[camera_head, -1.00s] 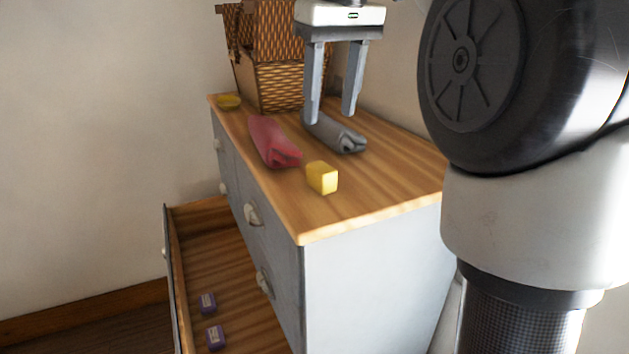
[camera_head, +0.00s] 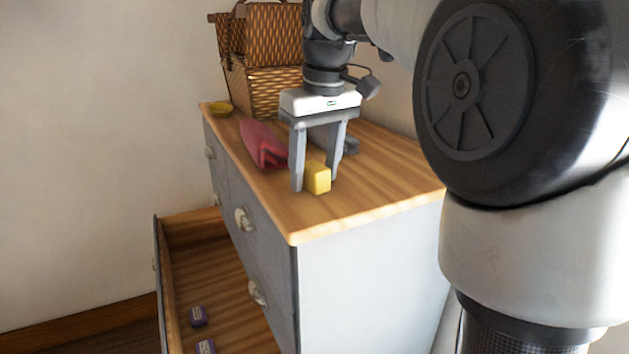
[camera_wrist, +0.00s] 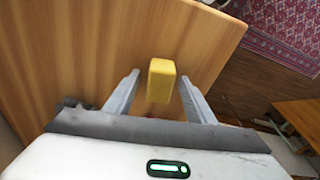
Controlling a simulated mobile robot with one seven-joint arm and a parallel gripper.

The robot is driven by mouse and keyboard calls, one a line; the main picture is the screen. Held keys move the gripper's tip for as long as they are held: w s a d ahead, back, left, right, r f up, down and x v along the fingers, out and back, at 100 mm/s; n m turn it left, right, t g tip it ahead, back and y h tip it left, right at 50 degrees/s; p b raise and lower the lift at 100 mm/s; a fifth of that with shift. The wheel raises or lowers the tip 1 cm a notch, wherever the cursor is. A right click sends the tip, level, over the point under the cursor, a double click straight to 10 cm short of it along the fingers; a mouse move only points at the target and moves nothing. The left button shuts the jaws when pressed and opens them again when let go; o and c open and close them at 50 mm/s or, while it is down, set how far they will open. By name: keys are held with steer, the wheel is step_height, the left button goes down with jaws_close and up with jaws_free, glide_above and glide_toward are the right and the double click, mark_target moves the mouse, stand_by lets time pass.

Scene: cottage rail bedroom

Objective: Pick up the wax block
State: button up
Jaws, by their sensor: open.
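The yellow wax block (camera_head: 318,179) stands on the wooden top of the dresser, near its front corner. In the wrist view the wax block (camera_wrist: 161,80) shows between the two fingers, toward their tips. My gripper (camera_head: 315,187) is open and lowered over the block, one finger to each side of it. In the wrist view the open gripper (camera_wrist: 160,85) has a visible gap between the block and each finger.
A red folded cloth (camera_head: 263,145) lies just behind the block, and a grey rolled one (camera_head: 350,146) is partly hidden by my gripper. A wicker basket (camera_head: 262,90) and a yellow dish (camera_head: 220,109) stand farther back. An open drawer (camera_head: 190,270) holds purple boxes (camera_head: 198,316).

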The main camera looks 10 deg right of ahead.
mark_target(314, 166)
steer(key=c, duration=1.3)
steer(key=shift+o, duration=0.2)
step_height(314, 166, up, 10)
steer(key=p, duration=0.3)
steer(key=o, duration=0.6)
steer(key=shift+c, duration=0.2)
steer(key=c, duration=0.3)
